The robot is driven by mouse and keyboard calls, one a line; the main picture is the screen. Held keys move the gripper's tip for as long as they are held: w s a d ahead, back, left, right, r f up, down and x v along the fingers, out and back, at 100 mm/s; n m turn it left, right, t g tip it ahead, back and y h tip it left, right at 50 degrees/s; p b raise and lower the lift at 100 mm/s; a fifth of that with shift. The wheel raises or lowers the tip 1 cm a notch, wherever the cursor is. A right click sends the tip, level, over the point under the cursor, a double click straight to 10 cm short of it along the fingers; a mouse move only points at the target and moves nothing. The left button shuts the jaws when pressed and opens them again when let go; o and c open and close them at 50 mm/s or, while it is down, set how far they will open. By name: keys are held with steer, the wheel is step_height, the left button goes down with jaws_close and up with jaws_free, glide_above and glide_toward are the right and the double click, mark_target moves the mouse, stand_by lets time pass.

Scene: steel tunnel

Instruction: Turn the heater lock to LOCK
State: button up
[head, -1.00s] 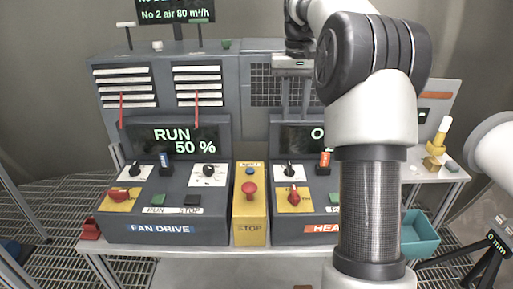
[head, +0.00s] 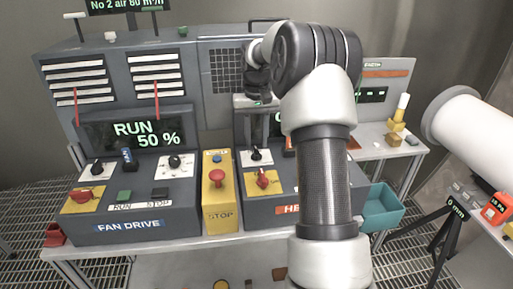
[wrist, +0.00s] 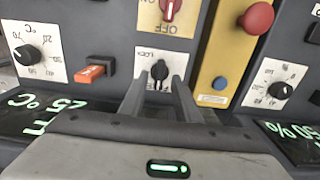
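The heater lock is a small black knob (head: 256,154) on a white plate, upper left of the heater panel (head: 285,207). In the wrist view the heater lock (wrist: 159,71) shows with the word LOCK beside it, and its pointer runs roughly up and down the picture. My gripper (wrist: 159,82) is open, with one finger on each side of the knob in that view. I cannot tell whether the fingertips touch it. In the head view my gripper (head: 257,135) is just above the lock, and my arm hides the right part of the heater panel.
A red switch (head: 263,180) on a yellow plate is in front of the lock. The yellow stop box (head: 217,200) with a red button stands left. An orange-tipped switch (wrist: 92,70) and a temperature dial (wrist: 28,54) are close by in the wrist view.

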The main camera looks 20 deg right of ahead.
mark_target(257, 150)
steer(key=shift+f, duration=1.6)
steer(key=shift+c, duration=0.2)
jaws_close()
